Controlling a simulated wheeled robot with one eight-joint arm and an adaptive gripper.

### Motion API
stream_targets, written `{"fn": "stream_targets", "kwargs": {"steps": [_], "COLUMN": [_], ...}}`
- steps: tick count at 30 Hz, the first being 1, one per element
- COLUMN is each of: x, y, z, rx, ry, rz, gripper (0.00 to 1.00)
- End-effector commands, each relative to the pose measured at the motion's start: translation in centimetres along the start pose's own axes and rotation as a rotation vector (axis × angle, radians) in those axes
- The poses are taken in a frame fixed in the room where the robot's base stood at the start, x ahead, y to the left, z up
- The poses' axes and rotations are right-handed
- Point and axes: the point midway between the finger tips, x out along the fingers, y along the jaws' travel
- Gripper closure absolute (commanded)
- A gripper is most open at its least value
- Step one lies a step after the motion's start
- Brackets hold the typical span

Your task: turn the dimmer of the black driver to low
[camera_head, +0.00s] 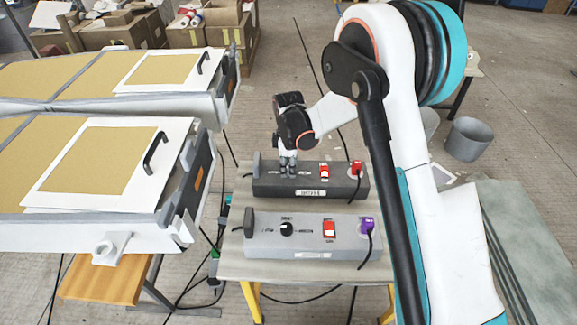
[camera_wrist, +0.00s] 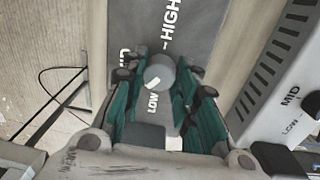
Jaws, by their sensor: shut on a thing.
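The black driver (camera_head: 340,186) is the dark box at the back of the small table, with a red rocker switch (camera_head: 324,172) and a red plug (camera_head: 356,167). My gripper (camera_head: 288,172) points down onto its top, left of the switch, and hides the dimmer in the head view. In the wrist view, the teal fingers of my gripper (camera_wrist: 160,90) are shut on the grey dimmer knob (camera_wrist: 160,68), one on each side. The knob's white mark (camera_wrist: 154,84) points down-left, close to the LOW label (camera_wrist: 153,103). MID and HIGH lie farther up.
A grey driver (camera_head: 265,243) with a black knob (camera_head: 287,228), red switch and purple plug stands just in front. White moulds (camera_head: 75,231) with black handles are at left. Cables hang around the table (camera_head: 245,266). A grey bin (camera_head: 467,140) stands at right.

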Motion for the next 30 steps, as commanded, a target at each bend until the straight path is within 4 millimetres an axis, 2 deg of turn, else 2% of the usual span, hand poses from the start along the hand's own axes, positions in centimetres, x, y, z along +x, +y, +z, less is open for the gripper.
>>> {"fn": "stream_targets", "kwargs": {"steps": [15,22,30], "x": [0.05,0.04,0.04], "y": [0.04,0.07,0.09], "z": [0.18,0.19,0.21], "rx": [-0.446,-0.571,-0.638], "ry": [0.025,0.033,0.037], "rz": [-0.001,-0.001,-0.001], "gripper": [0.96,0.96,0.96]}}
